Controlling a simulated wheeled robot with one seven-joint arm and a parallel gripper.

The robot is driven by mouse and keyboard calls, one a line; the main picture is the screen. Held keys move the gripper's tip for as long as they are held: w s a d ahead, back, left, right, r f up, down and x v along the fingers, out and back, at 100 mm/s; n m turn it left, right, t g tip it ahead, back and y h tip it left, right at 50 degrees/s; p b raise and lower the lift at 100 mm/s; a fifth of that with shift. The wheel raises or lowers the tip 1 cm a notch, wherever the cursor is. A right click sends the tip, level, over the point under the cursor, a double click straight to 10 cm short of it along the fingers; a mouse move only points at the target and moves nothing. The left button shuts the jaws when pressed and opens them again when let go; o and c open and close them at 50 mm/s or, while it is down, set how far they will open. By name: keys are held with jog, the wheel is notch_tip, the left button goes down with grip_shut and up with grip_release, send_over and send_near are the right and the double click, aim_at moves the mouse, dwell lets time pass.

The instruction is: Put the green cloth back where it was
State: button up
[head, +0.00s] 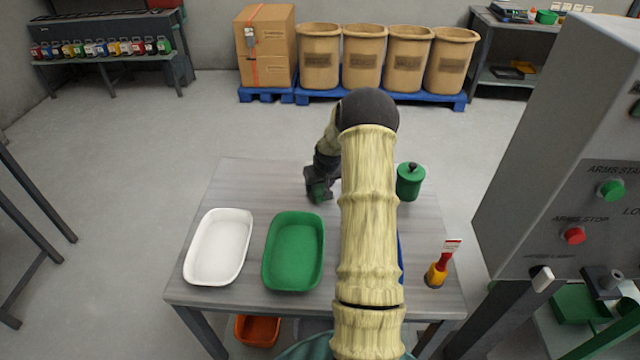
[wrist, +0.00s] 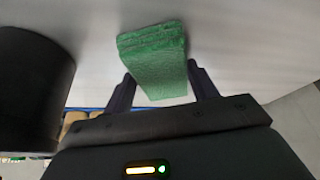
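The green cloth (wrist: 155,60) is a folded, thick block between the two fingers of my gripper (wrist: 162,88) in the wrist view. I cannot tell whether the cloth touches the tabletop.
A white tray (head: 218,247) and a green tray (head: 294,252) stand at the table's left and middle. A green lidded canister (head: 410,182) is right of my gripper. A red-yellow brush (head: 438,268) stands front right. My arm hides most of a blue item (head: 401,258).

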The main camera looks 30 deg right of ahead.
jog(key=o, duration=0.4)
jog(key=b+v, duration=0.1)
jog(key=v, duration=1.1)
jog(key=shift+r, duration=0.1)
